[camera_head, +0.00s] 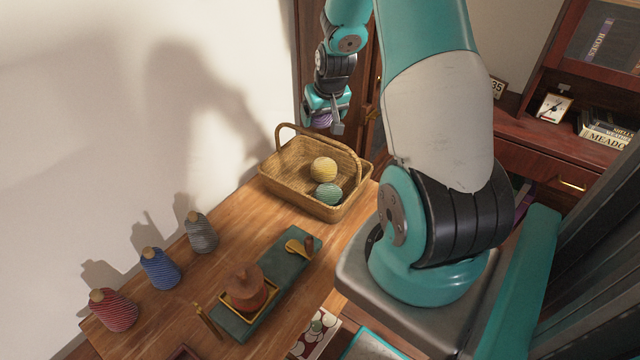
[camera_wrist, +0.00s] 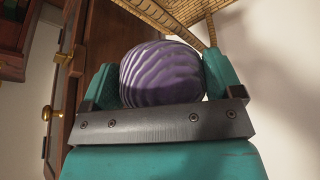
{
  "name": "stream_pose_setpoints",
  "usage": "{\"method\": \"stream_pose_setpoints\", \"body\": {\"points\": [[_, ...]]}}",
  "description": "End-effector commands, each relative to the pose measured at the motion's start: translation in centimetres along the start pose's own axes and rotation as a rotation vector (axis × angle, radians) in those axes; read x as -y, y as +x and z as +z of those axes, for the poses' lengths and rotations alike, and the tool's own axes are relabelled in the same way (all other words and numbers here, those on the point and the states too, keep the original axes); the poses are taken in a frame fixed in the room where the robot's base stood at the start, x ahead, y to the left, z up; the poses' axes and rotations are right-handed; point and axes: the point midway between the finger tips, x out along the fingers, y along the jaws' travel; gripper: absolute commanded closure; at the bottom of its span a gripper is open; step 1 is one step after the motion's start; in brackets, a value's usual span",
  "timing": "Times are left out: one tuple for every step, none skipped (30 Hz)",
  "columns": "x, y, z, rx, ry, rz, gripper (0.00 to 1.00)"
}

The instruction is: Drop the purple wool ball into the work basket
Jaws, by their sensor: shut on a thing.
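The purple wool ball (camera_wrist: 162,75) sits between the two fingers of my gripper (camera_wrist: 165,85) in the wrist view. My gripper is shut on it. In the head view, my gripper (camera_head: 324,122) is above the far side of the work basket (camera_head: 335,213), and a small part of the purple ball (camera_head: 322,120) shows. The basket is wicker with a raised handle and stands at the far end of the wooden table. A yellow ball (camera_head: 324,170) and a green ball (camera_head: 328,194) lie in it. Part of the basket (camera_wrist: 185,12) shows at the top of the wrist view.
Red (camera_head: 114,311), blue (camera_head: 160,269) and grey (camera_head: 202,232) yarn cones stand along the wall side. A green runner (camera_head: 285,270) holds a brown pot (camera_head: 247,289) on a tray. A wooden cabinet (camera_wrist: 105,60) stands close beside my gripper in the wrist view.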

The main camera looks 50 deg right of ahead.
Motion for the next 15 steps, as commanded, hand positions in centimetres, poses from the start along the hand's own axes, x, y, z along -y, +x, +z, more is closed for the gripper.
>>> {"method": "stream_pose_setpoints", "body": {"points": [[-0.03, -0.06, -0.05, -0.001, 0.0, 0.0, 0.39], [-0.04, -0.08, -0.06, -0.001, 0.0, 0.0, 0.39], [-0.04, -0.09, -0.06, -0.001, 0.001, 0.0, 0.39], [-0.04, -0.09, -0.06, -0.001, 0.0, 0.0, 0.39], [-0.05, -0.09, -0.06, -0.001, 0.001, 0.0, 0.12], [-0.05, -0.1, -0.06, -0.001, 0.001, 0.0, 0.03], [-0.05, -0.1, -0.06, -0.001, 0.001, 0.0, 0.0], [-0.05, -0.1, -0.06, -0.001, 0.001, 0.0, 0.0], [-0.05, -0.1, -0.06, -0.001, 0.001, 0.0, 0.0], [-0.05, -0.1, -0.06, -0.001, 0.001, 0.0, 0.0], [-0.05, -0.1, -0.06, -0.001, 0.001, 0.0, 0.0], [-0.04, -0.09, -0.04, 0.0, 0.001, 0.0, 0.0], [-0.04, -0.11, -0.04, 0.0, 0.0, 0.0, 0.0], [-0.04, -0.17, -0.05, 0.0, 0.0, 0.0, 0.0], [-0.04, -0.33, -0.08, -0.001, 0.0, 0.0, 0.0]]}}
